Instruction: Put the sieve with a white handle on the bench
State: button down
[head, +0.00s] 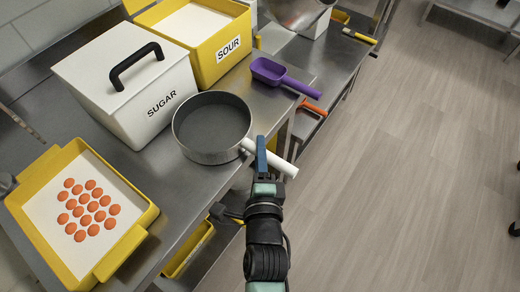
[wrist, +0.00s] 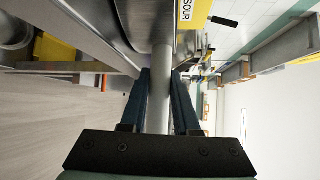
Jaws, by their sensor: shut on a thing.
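The sieve (head: 212,126) is a round grey pan with a white handle (head: 284,168). In the head view it is over or on the front edge of the steel bench (head: 190,178), in front of the sugar box; I cannot tell whether its base touches. The handle sticks out past the bench edge to the right. My gripper (head: 262,155) is shut on the white handle. In the wrist view the handle (wrist: 162,85) runs between the two blue fingers (wrist: 160,95). The far end of the sieve is hard to make out there.
A white box marked SUGAR (head: 140,85) and a yellow box marked SOUR (head: 215,50) stand behind the sieve. A purple scoop (head: 275,72) lies to the right. A yellow tray (head: 140,222) with orange gummies is at the left. Bare bench lies between tray and sieve.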

jog(key=shift+f, duration=0.15)
jog(key=c, duration=0.7)
grip_release()
jog(key=shift+o, duration=0.2)
jog(key=shift+r, duration=0.2)
jog(key=s+r, duration=0.1)
jog(key=s, duration=1.1)
jog(key=shift+d+r+b, duration=0.2)
jog(key=shift+r+b, duration=0.15)
jog(key=shift+b, duration=0.1)
